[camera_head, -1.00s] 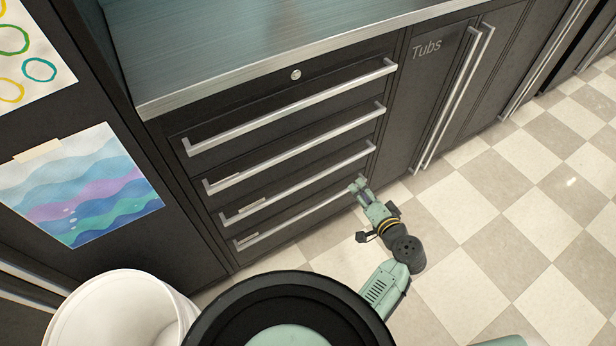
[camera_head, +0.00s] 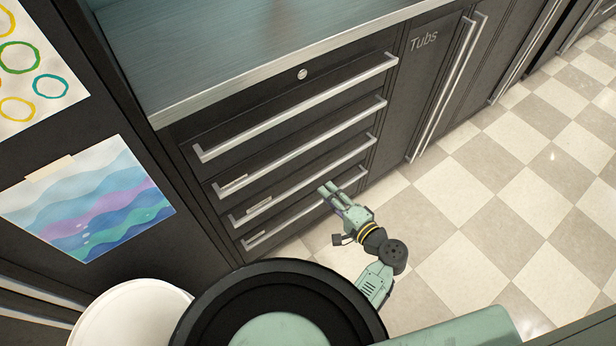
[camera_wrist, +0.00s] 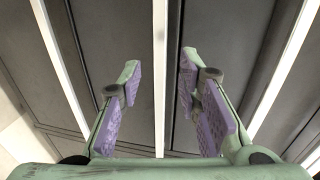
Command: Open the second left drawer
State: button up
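A black cabinet holds a stack of several drawers with long silver bar handles. All the drawers look shut. The second drawer from the top has a silver handle (camera_head: 300,147); the third has a handle (camera_head: 300,184) below it. My gripper (camera_head: 326,189) is in front of the lower drawers, by the bottom handle (camera_head: 283,227); which handle it lines up with is hard to tell there. In the wrist view my gripper (camera_wrist: 159,75) is open, with its purple-padded fingers either side of one handle bar (camera_wrist: 160,40). Contact is not visible.
A counter top (camera_head: 240,50) overhangs the drawers. A cupboard marked Tubs (camera_head: 415,90) with tall handles stands to the right. A white round bin (camera_head: 130,315) is at lower left. Paintings (camera_head: 90,200) hang at left. The checkered floor (camera_head: 500,210) at right is clear.

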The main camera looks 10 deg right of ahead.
aim_at(311, 178)
jog(key=p+x, duration=0.1)
jog(key=x, duration=0.8)
jog(key=shift+p, duration=0.35)
jog(key=shift+c, duration=0.2)
grip_shut()
